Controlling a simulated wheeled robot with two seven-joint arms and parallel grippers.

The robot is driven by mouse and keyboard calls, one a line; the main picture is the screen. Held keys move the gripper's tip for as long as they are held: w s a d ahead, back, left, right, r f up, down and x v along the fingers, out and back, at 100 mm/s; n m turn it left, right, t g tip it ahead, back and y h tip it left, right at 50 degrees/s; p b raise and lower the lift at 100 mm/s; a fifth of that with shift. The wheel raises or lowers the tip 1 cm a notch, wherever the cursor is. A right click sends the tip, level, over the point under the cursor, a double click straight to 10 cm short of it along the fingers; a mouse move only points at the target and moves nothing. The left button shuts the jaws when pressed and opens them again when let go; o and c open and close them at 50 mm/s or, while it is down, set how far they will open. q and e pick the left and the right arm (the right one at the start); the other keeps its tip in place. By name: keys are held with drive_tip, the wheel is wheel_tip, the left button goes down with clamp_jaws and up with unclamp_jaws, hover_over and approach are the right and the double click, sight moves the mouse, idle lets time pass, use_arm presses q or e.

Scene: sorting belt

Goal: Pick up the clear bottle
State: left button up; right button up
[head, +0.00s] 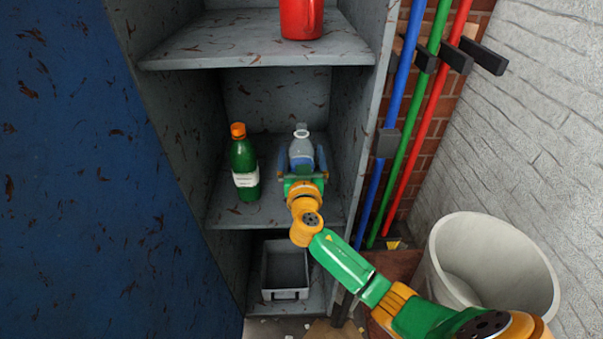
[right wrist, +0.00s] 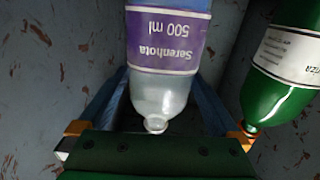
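The clear bottle (head: 301,143) stands upright on the middle shelf of the grey cabinet, in the head view. It also shows upside down in the right wrist view (right wrist: 165,85), with a purple label reading "Serenhota 500 ml". My right gripper (head: 302,158) reaches in from the front. Its two blue fingers are spread, one on each side of the bottle, with visible gaps in the head view. The gripper hides the bottle's lower part in the head view. My left gripper is not in view.
A green bottle (head: 245,168) with an orange cap stands close by on the same shelf, left of the clear bottle. A red mug (head: 301,18) is on the shelf above. A grey bin (head: 286,294) sits below. Colored pipes (head: 431,95) and a pale bucket (head: 438,246) are right.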

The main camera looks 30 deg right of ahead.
clamp_jaws()
drive_tip(key=shift+r, duration=0.1)
